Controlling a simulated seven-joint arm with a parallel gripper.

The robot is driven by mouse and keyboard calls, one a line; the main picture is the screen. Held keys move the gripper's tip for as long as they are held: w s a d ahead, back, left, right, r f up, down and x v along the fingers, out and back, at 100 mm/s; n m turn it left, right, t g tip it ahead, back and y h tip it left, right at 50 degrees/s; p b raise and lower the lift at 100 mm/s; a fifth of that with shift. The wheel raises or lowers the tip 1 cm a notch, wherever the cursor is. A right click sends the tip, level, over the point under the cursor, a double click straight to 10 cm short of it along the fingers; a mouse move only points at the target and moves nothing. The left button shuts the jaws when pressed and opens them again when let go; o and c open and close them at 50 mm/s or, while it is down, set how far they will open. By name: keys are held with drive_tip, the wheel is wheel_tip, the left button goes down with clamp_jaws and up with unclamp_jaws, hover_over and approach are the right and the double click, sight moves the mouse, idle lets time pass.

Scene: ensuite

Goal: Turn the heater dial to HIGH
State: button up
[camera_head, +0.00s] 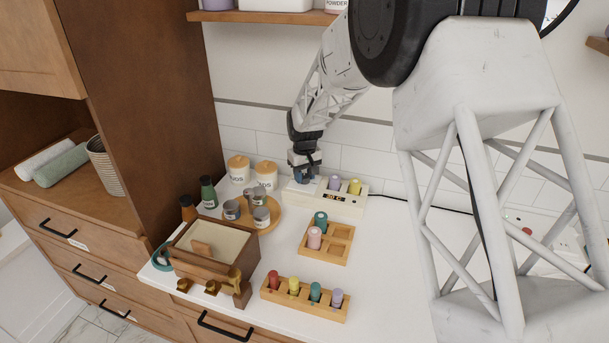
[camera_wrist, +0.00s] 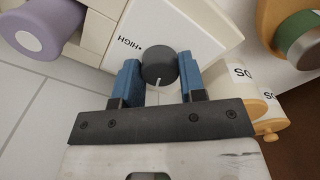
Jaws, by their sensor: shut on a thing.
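The white heater (camera_head: 335,203) stands against the tiled wall with a purple and a yellow cartridge in its top. Its dark grey dial (camera_wrist: 159,66) is at the end of the heater under my gripper, and a white pointer line on it points toward my gripper's palm. The HIGH label (camera_wrist: 130,45), upside down in the wrist view, has a small dot beside the dial's upper left. The pointer is not at that dot. My gripper (camera_head: 303,178) points down at the heater's left end. Its blue fingers are shut on the dial, one on each side. The dial is hidden in the head view.
Two lidded jars (camera_head: 238,170) and a round wooden tray (camera_head: 269,226) with small tins stand left of the heater. A wooden rack (camera_head: 326,255) is in front, with a longer rack (camera_head: 303,305) nearer the edge. A wooden box (camera_head: 183,258) stands at the counter's left.

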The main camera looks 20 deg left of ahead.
drive_tip(key=m, duration=0.5)
drive_tip(key=shift+m, duration=0.3)
drive_tip(key=m, duration=0.5)
drive_tip(key=shift+r, duration=0.1)
drive_tip(key=m, duration=0.5)
drive_tip(key=shift+m, duration=0.4)
drive_tip(key=m, duration=0.6)
drive_tip(key=o, duration=0.9)
